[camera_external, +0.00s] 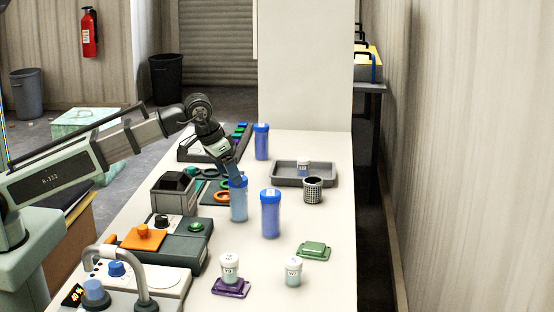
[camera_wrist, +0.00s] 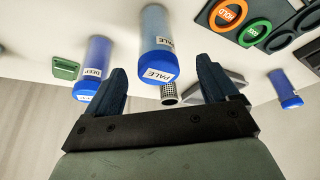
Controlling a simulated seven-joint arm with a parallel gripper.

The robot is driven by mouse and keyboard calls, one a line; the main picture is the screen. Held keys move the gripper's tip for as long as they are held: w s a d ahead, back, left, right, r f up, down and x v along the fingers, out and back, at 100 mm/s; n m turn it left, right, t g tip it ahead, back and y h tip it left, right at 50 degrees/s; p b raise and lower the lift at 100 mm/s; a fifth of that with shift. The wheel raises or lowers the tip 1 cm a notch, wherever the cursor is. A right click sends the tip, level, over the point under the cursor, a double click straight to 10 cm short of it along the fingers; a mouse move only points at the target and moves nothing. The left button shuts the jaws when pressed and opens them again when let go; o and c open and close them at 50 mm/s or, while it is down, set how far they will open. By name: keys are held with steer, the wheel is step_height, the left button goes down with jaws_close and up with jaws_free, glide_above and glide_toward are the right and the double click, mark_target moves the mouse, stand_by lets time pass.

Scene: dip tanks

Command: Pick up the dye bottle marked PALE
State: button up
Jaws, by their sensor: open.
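The dye bottle marked PALE (camera_wrist: 155,45) has a pale blue body and a blue cap with the PALE label. It stands upright on the white bench and also shows in the external view (camera_external: 238,203). My gripper (camera_wrist: 160,80) is open, with the PALE bottle's cap between and just beyond its two dark fingers in the wrist view. In the external view my gripper (camera_external: 233,172) is at the cap from above, tilted. Whether a finger touches the cap I cannot tell. A darker blue bottle marked DEEP (camera_wrist: 93,68) stands close by, also in the external view (camera_external: 270,213).
Another blue bottle (camera_external: 261,142) stands farther back. A grey tray (camera_external: 280,182) and a perforated cup (camera_external: 312,190) are to the right. Dark equipment (camera_external: 190,247) fills the bench's left side.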

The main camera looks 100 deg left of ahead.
mark_target(238, 191)
steer(key=shift+x, duration=3.8)
steer(key=shift+w+d, duration=0.1)
steer(key=shift+d, duration=0.05)
steer(key=shift+c, duration=0.2)
steer(key=c, duration=1.2)
